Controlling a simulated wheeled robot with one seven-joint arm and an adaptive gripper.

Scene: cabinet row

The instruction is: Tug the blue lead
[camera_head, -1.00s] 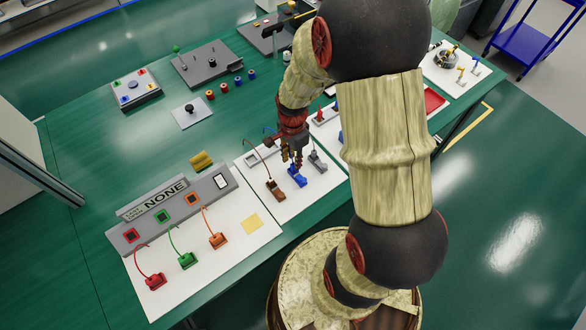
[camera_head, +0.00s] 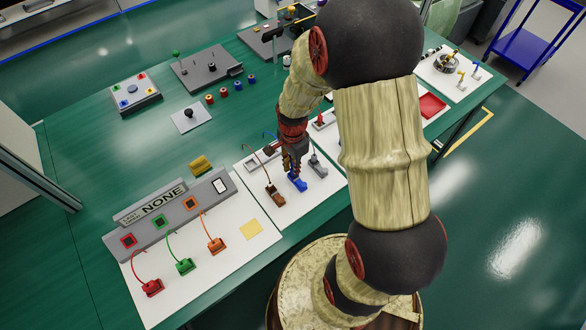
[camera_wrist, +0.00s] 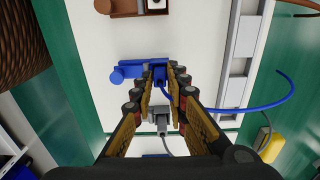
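The blue lead (camera_head: 299,185) is a blue block with a blue cable on a white board, between a brown lead (camera_head: 274,194) and a grey lead (camera_head: 318,164). My gripper (camera_head: 291,169) is down at the blue lead, pointing downward. In the wrist view, the blue lead's body (camera_wrist: 130,71) reaches in between my fingertips (camera_wrist: 165,72), and its cable (camera_wrist: 262,107) curves off to the right. The fingers stand close on both sides of the blue part. Whether they press on it is not clear. The fingers partly hide the lead in both views.
A panel reading "NONE" (camera_head: 163,199) stands at the left, with red (camera_head: 151,288), green (camera_head: 184,266) and orange (camera_head: 215,246) leads before it. The brown (camera_wrist: 125,8) and grey (camera_wrist: 160,120) leads are close to my fingers. A grey rail (camera_wrist: 242,60) runs beside them.

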